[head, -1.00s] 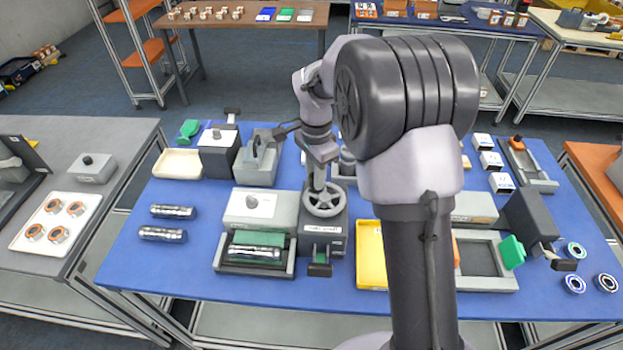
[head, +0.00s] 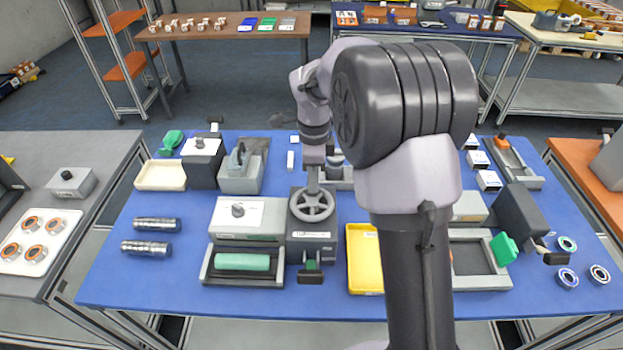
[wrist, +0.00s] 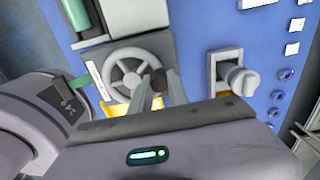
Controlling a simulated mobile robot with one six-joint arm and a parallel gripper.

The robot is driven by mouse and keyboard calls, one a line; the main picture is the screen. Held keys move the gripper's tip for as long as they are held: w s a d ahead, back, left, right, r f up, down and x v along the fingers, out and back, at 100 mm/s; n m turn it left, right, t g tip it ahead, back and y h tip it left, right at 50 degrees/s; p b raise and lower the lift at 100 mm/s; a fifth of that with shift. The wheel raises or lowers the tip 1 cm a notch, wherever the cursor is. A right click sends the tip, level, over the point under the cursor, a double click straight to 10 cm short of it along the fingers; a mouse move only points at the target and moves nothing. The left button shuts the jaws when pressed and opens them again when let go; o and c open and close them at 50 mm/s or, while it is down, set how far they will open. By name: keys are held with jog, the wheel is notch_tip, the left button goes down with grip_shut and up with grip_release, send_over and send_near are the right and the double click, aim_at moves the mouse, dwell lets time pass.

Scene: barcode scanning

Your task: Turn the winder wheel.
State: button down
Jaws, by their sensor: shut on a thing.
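The winder wheel (head: 312,204) is a grey spoked wheel lying on top of a dark grey winder block (head: 312,245). It also shows in the wrist view (wrist: 128,72). My gripper (head: 313,184) is at the far edge of the wheel, pointing down. In the wrist view, my gripper's fingers (wrist: 157,88) are closed around a dark knob (wrist: 159,79) at the wheel's rim. The winder's tray (head: 242,281) is left of the block and holds a green roll (head: 242,262). The fingertips are partly hidden in the head view.
A light grey box with a knob (head: 238,211) stands close left of the wheel. A yellow tray (head: 364,262) is close on the right. Two metal cylinders (head: 152,236) lie on the blue table at left. My arm hides part of the table.

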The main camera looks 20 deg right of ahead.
dwell(0.5)
jog(key=c, duration=1.3)
grip_release()
jog(key=shift+o, duration=0.2)
notch_tip(320, 180, up, 18)
jog(key=p, duration=0.5)
jog(key=shift+f, duration=0.25)
jog(key=s+a+f+n+t+b, duration=0.2)
jog(key=s+f+n+b, duration=0.1)
jog(key=s, duration=0.6)
jog(key=s+a+f+n+t+y+b, duration=0.1)
jog(key=s+f+n+b, duration=0.3)
jog(key=s+n, duration=0.4)
jog(key=s+a+f+n+t+y+b, duration=0.1)
jog(key=s+a+f+n+t+b, duration=0.1)
jog(key=s+n, duration=0.4)
jog(key=s+a+f+b, duration=0.1)
jog(key=s+b, duration=0.1)
jog(key=s, duration=0.2)
jog(key=shift+a+f+t+b, duration=0.35)
jog(key=shift+a+t+b, duration=0.05)
